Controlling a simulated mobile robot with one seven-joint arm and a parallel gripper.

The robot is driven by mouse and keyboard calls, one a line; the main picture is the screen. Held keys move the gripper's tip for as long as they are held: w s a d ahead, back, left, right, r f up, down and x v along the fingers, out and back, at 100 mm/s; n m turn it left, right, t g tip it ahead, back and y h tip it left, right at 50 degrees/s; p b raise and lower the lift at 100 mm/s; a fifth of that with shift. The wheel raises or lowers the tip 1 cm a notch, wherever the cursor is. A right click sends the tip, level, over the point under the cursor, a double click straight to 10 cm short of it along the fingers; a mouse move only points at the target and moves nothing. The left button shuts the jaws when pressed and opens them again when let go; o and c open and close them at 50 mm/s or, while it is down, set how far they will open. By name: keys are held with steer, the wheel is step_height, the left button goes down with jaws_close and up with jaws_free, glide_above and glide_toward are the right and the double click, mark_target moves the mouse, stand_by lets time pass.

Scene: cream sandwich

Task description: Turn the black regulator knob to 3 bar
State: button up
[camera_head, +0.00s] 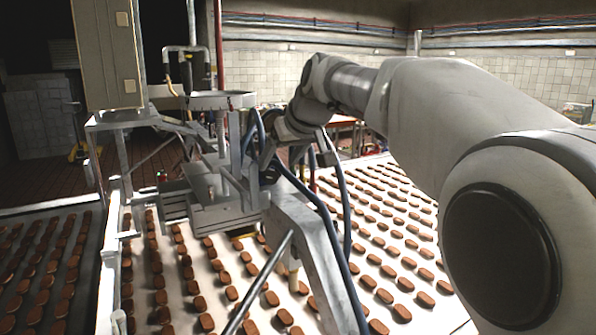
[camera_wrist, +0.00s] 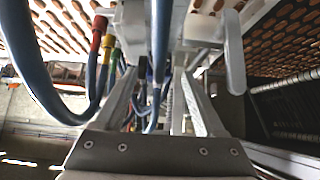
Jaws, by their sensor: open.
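My arm comes in from the right in the head view, and my gripper (camera_head: 270,168) is beside the metal depositor machine (camera_head: 222,190), partly hidden by blue hoses. In the wrist view the two fingers of my gripper (camera_wrist: 160,78) are apart, with hoses and small dark fittings between and beyond them. I cannot make out the black regulator knob or its scale for certain in either view. I cannot tell whether the fingers touch anything.
Blue hoses (camera_wrist: 38,75) run close to my gripper, with red and yellow fittings (camera_wrist: 100,30). Conveyors carry rows of brown biscuits (camera_head: 385,270) below. A beige cabinet (camera_head: 105,55) stands at the upper left. A grey machine arm (camera_head: 310,240) slopes down in front.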

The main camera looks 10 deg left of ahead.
mark_target(272, 173)
steer(key=x, duration=0.6)
steer(key=shift+p, duration=0.3)
jaws_close()
